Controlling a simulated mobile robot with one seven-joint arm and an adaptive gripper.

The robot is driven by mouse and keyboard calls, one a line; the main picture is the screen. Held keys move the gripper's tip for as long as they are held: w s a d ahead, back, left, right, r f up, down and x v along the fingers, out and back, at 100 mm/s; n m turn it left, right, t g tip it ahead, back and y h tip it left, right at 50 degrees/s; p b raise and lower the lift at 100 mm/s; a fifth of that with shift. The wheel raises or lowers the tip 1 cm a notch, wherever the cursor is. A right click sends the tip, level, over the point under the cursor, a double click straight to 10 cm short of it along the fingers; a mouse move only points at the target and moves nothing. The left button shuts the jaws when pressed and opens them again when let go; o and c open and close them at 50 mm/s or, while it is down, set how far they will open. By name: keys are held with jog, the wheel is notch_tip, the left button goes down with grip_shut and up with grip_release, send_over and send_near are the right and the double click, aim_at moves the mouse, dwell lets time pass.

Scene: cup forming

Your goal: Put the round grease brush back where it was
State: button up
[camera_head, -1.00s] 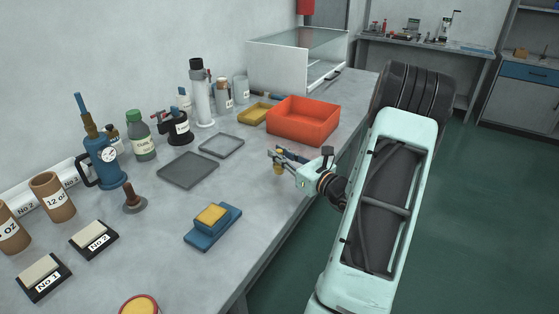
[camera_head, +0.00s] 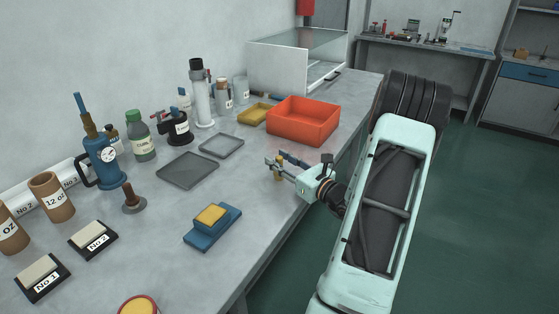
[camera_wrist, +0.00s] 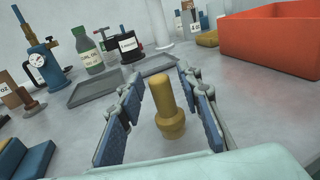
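The round grease brush is a yellow-brown, round-handled piece (camera_wrist: 166,100) with a wider collar low down. In the wrist view it stands upright, or nearly so, between my fingers, with its lower end at the bench top. My gripper (camera_wrist: 160,78) is open, with its blue-padded fingers on either side of the brush and a visible gap to each. In the head view the gripper (camera_head: 276,160) is low over the bench, near its right edge. The brush (camera_head: 279,172) shows there small and partly hidden by a finger.
A red-orange bin (camera_head: 300,122) stands just behind my gripper. Grey trays (camera_head: 187,170) lie to the left, with a blue block with a yellow top (camera_head: 208,236) nearer. A brown-handled piece on a round base (camera_head: 133,202) stands further left. Bare bench surrounds the brush.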

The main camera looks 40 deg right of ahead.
jog(key=s, duration=1.2)
jog(key=shift+d+r, duration=0.15)
jog(key=shift+d, duration=0.3)
